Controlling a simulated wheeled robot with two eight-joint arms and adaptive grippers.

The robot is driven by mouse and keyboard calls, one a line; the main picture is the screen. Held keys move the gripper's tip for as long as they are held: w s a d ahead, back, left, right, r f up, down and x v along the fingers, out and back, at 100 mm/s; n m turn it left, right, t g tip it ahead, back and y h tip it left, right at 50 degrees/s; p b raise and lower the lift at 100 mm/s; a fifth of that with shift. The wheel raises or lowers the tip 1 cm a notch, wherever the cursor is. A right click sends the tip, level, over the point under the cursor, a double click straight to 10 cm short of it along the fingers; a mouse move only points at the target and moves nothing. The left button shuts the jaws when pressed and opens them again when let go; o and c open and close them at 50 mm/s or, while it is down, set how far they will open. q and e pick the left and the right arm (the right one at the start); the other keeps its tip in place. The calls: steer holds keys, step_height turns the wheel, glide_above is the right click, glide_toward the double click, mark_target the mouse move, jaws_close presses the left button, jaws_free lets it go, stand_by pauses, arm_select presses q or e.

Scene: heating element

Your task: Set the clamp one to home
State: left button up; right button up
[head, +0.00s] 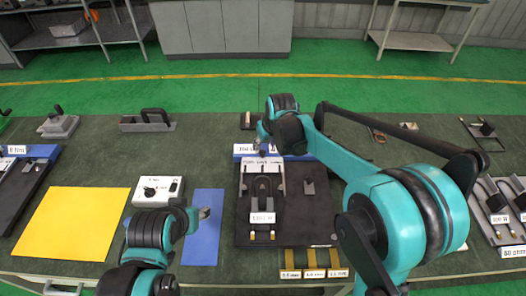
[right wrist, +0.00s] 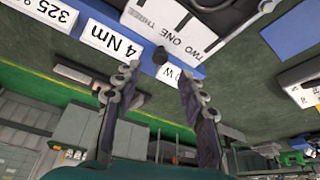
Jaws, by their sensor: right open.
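The fixture (head: 240,226) is a dark board with a blue rear strip, standing in the middle of the table. A white plate on it (right wrist: 172,22) reads ONE, TWO and THREE in the right wrist view. A small dark knob (right wrist: 160,55) sits at the plate's edge by the blue strip; I cannot tell for sure that it is clamp one. My right gripper (head: 266,148) is over the rear of the fixture. Its open fingers (right wrist: 159,72) are spread on both sides of the knob. My left gripper (head: 204,213) is above the blue mat; its jaw opening is unclear.
A dark U-shaped heating element (head: 262,188) with a wattage label lies on the fixture. Left are a blue mat (head: 203,248), a white control box (head: 160,184) and a yellow mat (head: 70,222). Labelled brass-coloured pieces (head: 312,260) are at the front edge. More elements stand right.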

mark_target(262, 152)
steer(key=b+x, duration=0.1)
steer(key=x, duration=0.5)
steer(key=shift+w+b, duration=0.1)
steer(key=shift+b, duration=0.25)
jaws_close()
